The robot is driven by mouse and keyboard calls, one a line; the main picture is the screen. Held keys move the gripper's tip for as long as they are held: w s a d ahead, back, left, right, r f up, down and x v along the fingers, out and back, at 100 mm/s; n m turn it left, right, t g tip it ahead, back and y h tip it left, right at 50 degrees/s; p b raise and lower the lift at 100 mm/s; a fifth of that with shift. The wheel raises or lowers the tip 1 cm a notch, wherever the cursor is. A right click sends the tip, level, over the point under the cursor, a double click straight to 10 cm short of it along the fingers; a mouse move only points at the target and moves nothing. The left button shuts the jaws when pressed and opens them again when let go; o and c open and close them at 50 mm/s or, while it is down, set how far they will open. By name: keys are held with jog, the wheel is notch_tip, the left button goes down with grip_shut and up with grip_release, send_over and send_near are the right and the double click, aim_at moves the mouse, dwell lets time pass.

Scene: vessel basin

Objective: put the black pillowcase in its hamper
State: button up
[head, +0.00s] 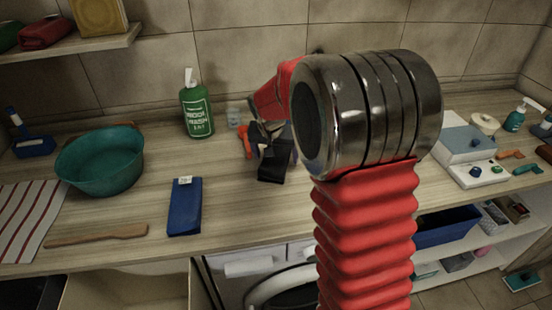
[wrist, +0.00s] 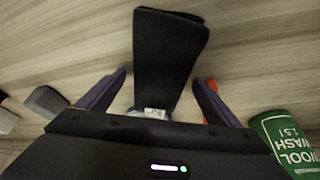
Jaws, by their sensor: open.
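The black pillowcase (head: 274,168) is a folded dark cloth lying on the wooden counter, partly hidden behind my gripper (head: 266,148) in the head view. In the wrist view the black pillowcase (wrist: 168,50) lies between the two spread purple fingers of my gripper (wrist: 161,78), with a gap on each side. A small white label shows at its near end. My gripper is open and holds nothing. Below the counter at the lower left are a dark container (head: 36,292) and a beige one (head: 125,292); I cannot tell which is the pillowcase's hamper.
A green wool wash bottle (head: 196,108) stands left of my gripper. A blue folded cloth (head: 185,206), a teal basin (head: 100,160) and a wooden stick (head: 96,235) lie farther left. A red-orange object (head: 244,141) is close beside my gripper. A washing machine front (head: 262,275) is below.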

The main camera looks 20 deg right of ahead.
jog(key=shift+c, duration=0.5)
jog(key=c, duration=1.3)
jog(key=shift+r, duration=0.1)
jog(key=shift+c, duration=0.2)
